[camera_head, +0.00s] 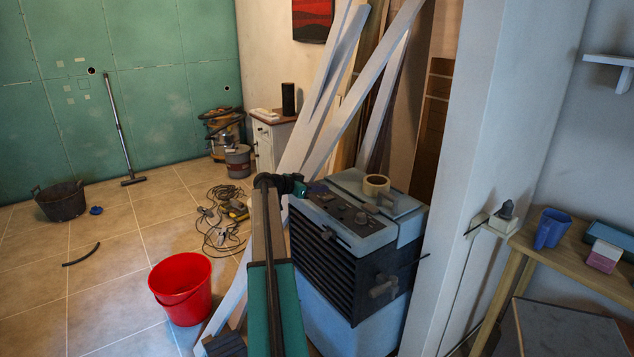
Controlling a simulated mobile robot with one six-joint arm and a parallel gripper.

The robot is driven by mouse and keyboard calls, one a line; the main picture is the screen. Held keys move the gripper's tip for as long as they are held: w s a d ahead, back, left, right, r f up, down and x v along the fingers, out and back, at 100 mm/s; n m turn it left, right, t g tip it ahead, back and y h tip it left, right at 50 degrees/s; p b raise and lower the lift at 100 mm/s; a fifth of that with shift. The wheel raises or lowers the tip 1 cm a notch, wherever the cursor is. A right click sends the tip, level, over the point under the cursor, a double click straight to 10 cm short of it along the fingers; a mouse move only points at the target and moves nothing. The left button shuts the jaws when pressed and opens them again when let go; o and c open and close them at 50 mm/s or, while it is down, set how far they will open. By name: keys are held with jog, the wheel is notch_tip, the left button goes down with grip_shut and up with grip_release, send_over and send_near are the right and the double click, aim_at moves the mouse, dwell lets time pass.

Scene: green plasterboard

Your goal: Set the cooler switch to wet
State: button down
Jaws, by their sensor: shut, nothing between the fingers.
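The cooler (345,282) is a blue-grey box with a dark louvred front, standing right of centre against the white pillar. Its top control panel (335,213) carries several small dark knobs or switches. The labels are too small to read, so I cannot tell which switch has the wet setting or how it is set. My gripper (316,188) is small in view at the panel's back left edge, shut and empty. I cannot tell whether it touches the panel. My arm rises in front of the cooler's left side.
A tape roll (376,185) lies on the cooler's top. White planks (330,110) lean behind it. A red bucket (182,288) stands on the tiles at left, near tangled cables (222,222). A wooden table (565,262) with a blue cup (551,229) is at right. The left floor is mostly free.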

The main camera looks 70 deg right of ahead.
jog(key=shift+w+a+f+p, duration=0.1)
jog(key=shift+f+p, duration=0.1)
jog(key=shift+f, duration=0.45)
jog(key=shift+a+f+p, duration=0.1)
jog(key=shift+f+p, duration=0.05)
jog(key=shift+f, duration=0.45)
jog(key=shift+f, duration=0.1)
